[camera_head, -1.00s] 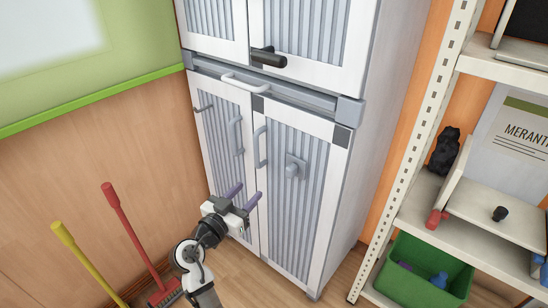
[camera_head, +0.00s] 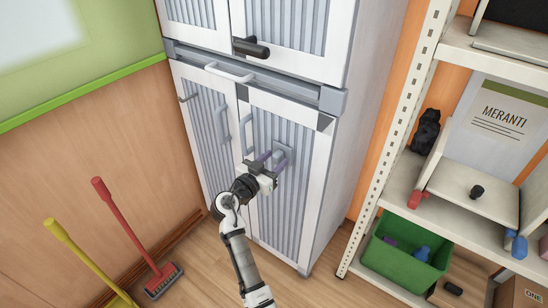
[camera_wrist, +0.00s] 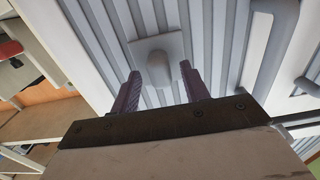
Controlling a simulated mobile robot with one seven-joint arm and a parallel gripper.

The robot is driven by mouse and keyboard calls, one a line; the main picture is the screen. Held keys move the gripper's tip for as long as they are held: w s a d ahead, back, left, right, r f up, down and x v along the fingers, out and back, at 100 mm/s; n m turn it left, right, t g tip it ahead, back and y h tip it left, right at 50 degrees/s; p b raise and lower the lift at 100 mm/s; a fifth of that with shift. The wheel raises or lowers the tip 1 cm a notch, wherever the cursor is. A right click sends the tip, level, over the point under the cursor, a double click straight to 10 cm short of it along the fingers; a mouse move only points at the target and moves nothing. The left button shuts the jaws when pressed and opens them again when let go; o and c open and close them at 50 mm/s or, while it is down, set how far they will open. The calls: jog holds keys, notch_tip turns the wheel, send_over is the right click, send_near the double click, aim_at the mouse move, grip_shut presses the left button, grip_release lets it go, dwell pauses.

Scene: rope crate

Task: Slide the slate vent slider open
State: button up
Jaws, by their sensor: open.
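The slate vent slider (camera_head: 287,153) is a grey plate with a protruding knob, set on the ribbed panel of the right lower cabinet door. My gripper (camera_head: 271,158) is in front of it and partly covers it in the head view. In the wrist view my gripper (camera_wrist: 161,77) is open, with one purple finger on each side of the slider's rounded knob (camera_wrist: 159,68). I cannot tell whether either finger touches the knob.
White door handles (camera_head: 246,133) stand to the left of the slider. A black handle (camera_head: 251,47) is on the upper door. A metal shelf rack (camera_head: 395,150) with a green bin (camera_head: 405,262) is at the right. A red broom (camera_head: 135,235) leans at the left.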

jog(key=shift+w+d, duration=0.1)
jog(key=shift+w, duration=0.1)
grip_shut()
dwell(0.3)
jog(key=s+d+b, duration=0.1)
jog(key=d, duration=0.1)
jog(key=s+d+b, duration=0.2)
jog(key=shift+s+d+f, duration=0.1)
jog(key=shift+d+f, duration=0.1)
jog(key=shift+s+d+r, duration=0.15)
jog(key=shift+s+d, duration=0.15)
jog(key=shift+d, duration=0.15)
